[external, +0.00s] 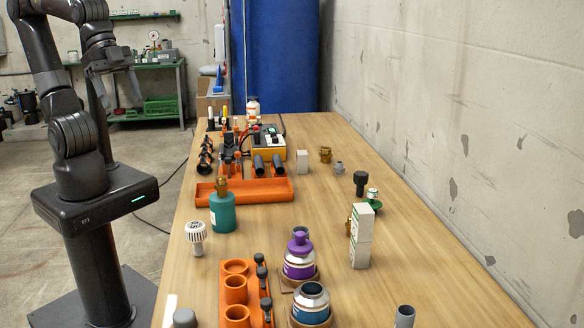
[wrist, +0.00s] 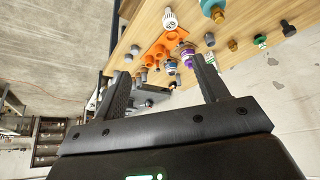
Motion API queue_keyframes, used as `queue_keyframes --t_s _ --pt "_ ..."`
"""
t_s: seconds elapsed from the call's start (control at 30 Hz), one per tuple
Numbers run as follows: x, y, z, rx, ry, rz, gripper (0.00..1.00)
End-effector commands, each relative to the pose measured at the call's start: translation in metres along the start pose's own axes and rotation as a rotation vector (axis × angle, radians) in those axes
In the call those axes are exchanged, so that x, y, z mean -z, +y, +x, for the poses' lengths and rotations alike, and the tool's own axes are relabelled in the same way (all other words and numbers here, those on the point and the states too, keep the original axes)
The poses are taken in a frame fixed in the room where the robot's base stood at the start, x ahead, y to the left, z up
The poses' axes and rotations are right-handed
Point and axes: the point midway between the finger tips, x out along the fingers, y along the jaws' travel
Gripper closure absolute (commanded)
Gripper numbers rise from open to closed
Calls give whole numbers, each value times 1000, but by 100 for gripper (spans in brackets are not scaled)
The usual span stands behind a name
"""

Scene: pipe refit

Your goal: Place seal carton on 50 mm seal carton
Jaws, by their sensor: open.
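Two white cartons with green markings stand stacked on the right half of the bench in the external view. The upper carton (external: 362,221) rests on the lower carton (external: 360,254), roughly aligned and upright. Their labels are too small to read, so I cannot tell which is the 50 mm seal carton. My gripper (external: 118,92) is raised beyond the bench's left side, well away from the cartons. In the wrist view my gripper (wrist: 163,88) has its fingers wide apart with nothing between the tips. The right finger partly hides the bench items there.
The wooden bench (external: 330,215) also holds a teal bottle (external: 222,213), orange tray (external: 245,191), orange holder (external: 236,268), purple-banded container (external: 299,262), and blue-banded container (external: 311,304). A brass fitting touches or stands close behind the cartons. A concrete wall (external: 470,110) borders the right.

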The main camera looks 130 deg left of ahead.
Motion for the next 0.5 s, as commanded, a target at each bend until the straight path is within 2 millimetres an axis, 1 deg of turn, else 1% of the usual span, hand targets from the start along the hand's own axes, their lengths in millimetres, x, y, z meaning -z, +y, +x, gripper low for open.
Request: queue_keyframes --t_s 0.03,0.1,0.2,0.3,0.5 --pt "-15 2 -1 -4 7 18 33" --pt "-31 4 0 -8 10 41 33" --pt "-46 6 2 -12 13 61 33" --pt "-52 6 3 -13 14 71 33" --pt "-53 6 3 -13 13 73 33"
